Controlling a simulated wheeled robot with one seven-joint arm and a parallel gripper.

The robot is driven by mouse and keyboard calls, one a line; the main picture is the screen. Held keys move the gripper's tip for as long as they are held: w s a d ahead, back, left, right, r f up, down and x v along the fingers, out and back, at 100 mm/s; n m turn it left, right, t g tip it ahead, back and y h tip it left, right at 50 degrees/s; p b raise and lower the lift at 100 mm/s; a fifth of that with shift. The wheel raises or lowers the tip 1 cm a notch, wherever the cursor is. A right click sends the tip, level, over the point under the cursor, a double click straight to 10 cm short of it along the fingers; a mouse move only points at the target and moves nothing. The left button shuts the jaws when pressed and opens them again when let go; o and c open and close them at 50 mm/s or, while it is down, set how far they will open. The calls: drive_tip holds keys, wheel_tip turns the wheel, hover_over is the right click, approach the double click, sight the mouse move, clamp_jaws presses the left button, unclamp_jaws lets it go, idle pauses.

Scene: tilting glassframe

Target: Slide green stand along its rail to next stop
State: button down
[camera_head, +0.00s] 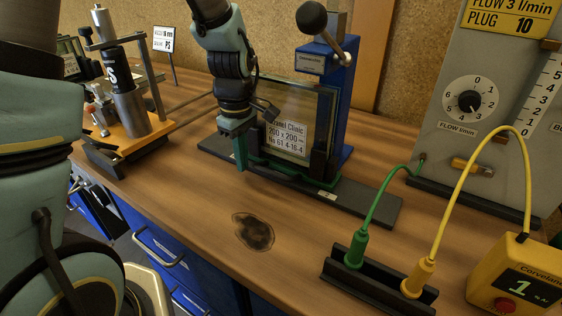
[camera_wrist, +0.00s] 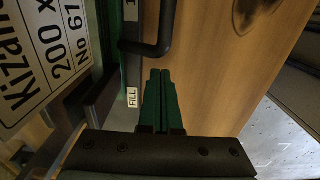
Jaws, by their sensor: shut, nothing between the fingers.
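The green stand (camera_head: 300,177) holds an upright glass pane with a printed label (camera_head: 287,138). It sits on a long dark rail (camera_head: 375,207) on the bench. My gripper (camera_head: 240,165) points down at the stand's left front end, its green fingers shut and empty. In the wrist view my fingertips (camera_wrist: 160,74) are together beside the green stand (camera_wrist: 131,72), just short of a black bent handle (camera_wrist: 165,25). A small "FILL" tag (camera_wrist: 132,97) lies left of the fingers. I cannot tell whether the fingers touch the stand.
A blue column (camera_head: 340,100) with a ball-ended lever (camera_head: 312,19) stands behind the glass. An orange-based fixture (camera_head: 140,135) is at left. Green (camera_head: 357,248) and yellow (camera_head: 418,276) plugs with cables stand at right front. A dark stain (camera_head: 253,232) marks the clear front bench.

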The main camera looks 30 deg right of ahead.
sight(285, 178)
drive_tip(key=shift+f, duration=0.3)
drive_tip(key=shift+s+d+r+p, duration=0.1)
drive_tip(key=shift+s+d+p, duration=0.25)
drive_tip(key=shift+s+d, duration=1.2)
drive_tip(key=shift+s+d+p, duration=0.4)
drive_tip(key=shift+s+d, duration=0.3)
drive_tip(key=shift+s, duration=1.75)
drive_tip(key=shift+s+d+r+p, duration=0.1)
drive_tip(key=shift+s+d+p, duration=0.25)
drive_tip(key=shift+s+d, duration=1.2)
drive_tip(key=shift+s+a, duration=0.45)
drive_tip(key=shift+w, duration=0.1)
drive_tip(key=shift+w+a, duration=0.3)
drive_tip(key=shift+w, duration=0.2)
drive_tip(key=shift+w+a, duration=0.25)
drive_tip(key=shift+w, duration=0.2)
wheel_tip(285, 178, up, 4)
drive_tip(key=p, duration=0.3)
drive_tip(key=shift+w+f+p, duration=0.15)
drive_tip(key=shift+f+p, duration=0.05)
drive_tip(key=shift+p, duration=0.1)
wheel_tip(285, 178, up, 4)
drive_tip(key=p, duration=0.3)
drive_tip(key=shift+f, duration=0.2)
